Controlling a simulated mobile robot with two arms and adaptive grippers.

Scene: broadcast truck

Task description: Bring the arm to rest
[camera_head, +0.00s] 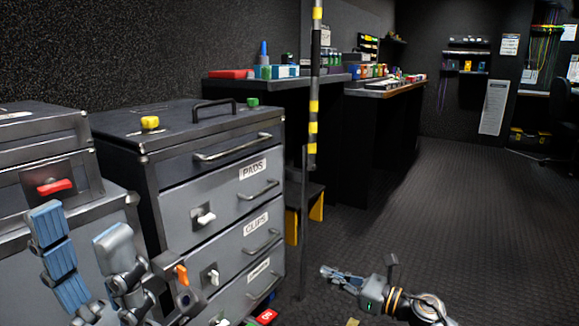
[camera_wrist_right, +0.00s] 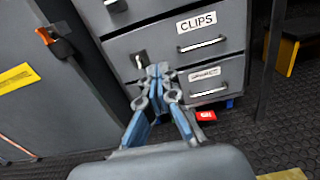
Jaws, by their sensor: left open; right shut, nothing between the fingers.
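My left gripper (camera_head: 80,226) is open at the lower left of the head view. Its blue-padded fingers are apart, with nothing between them, in front of the grey cabinets. My right gripper (camera_head: 328,271) is low over the dark floor, right of the drawer cabinet. In the right wrist view its fingertips (camera_wrist_right: 158,71) are together and hold nothing. They appear in front of the lower drawers there; I cannot tell the gap.
A drawer cabinet (camera_head: 125,155) with drawers labelled PADS and CLIPS stands at the left. A striped pole (camera_head: 313,110) rises beside it. A red item (camera_head: 266,317) lies on the floor near its base. Benches (camera_head: 250,83) line the back wall. The floor at right (camera_head: 450,220) is clear.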

